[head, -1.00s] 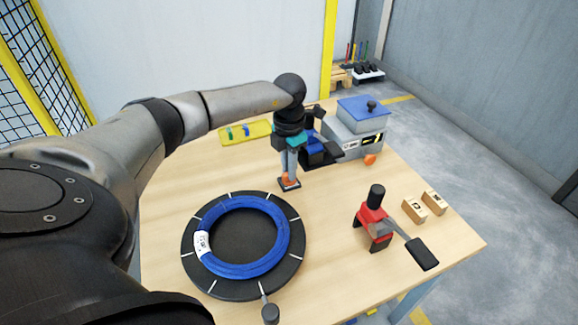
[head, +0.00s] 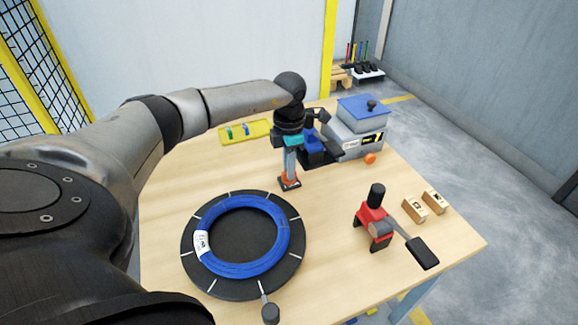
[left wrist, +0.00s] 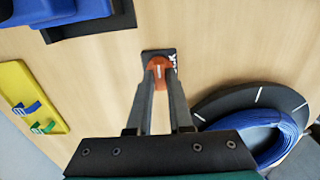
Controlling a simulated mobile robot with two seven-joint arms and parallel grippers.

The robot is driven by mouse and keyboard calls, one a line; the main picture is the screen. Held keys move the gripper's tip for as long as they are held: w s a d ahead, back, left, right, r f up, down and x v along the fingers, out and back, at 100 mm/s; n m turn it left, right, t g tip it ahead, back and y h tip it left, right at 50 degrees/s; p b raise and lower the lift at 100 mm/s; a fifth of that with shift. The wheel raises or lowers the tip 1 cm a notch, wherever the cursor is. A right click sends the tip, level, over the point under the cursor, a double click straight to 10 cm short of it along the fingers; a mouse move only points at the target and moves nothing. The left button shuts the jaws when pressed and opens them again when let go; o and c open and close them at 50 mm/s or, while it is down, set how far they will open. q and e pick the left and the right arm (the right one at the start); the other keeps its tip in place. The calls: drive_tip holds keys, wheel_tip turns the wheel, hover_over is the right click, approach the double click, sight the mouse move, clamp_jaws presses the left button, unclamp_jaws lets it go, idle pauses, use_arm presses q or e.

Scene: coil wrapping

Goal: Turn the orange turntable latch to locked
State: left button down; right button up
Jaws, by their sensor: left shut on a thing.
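The orange turntable latch (left wrist: 158,65) sits on a small black base plate (left wrist: 173,58) with white lettering too small to read. In the head view the latch (head: 289,182) is on the table, just beyond the turntable, mostly hidden by my gripper. My left gripper (head: 290,174) points down at it. In the left wrist view the left gripper (left wrist: 160,78) has its fingertips on either side of the latch, shut on it. The black turntable (head: 191,232) carries a blue coil (head: 283,222) with a white label. My right gripper is not in view.
A red tool with a black handle (head: 374,222) stands right of the turntable, near two small wooden blocks (head: 415,210). A grey machine with a blue top (head: 360,112) and an orange knob (head: 370,158) is at the back right. A yellow tray (head: 233,139) lies behind.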

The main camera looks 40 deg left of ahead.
use_arm(q)
drive_tip(key=c, duration=0.8)
unclamp_jaws()
wheel_tip(320, 180, up, 15)
drive_tip(key=shift+r+p, duration=0.2)
drive_tip(key=shift+p, duration=0.7)
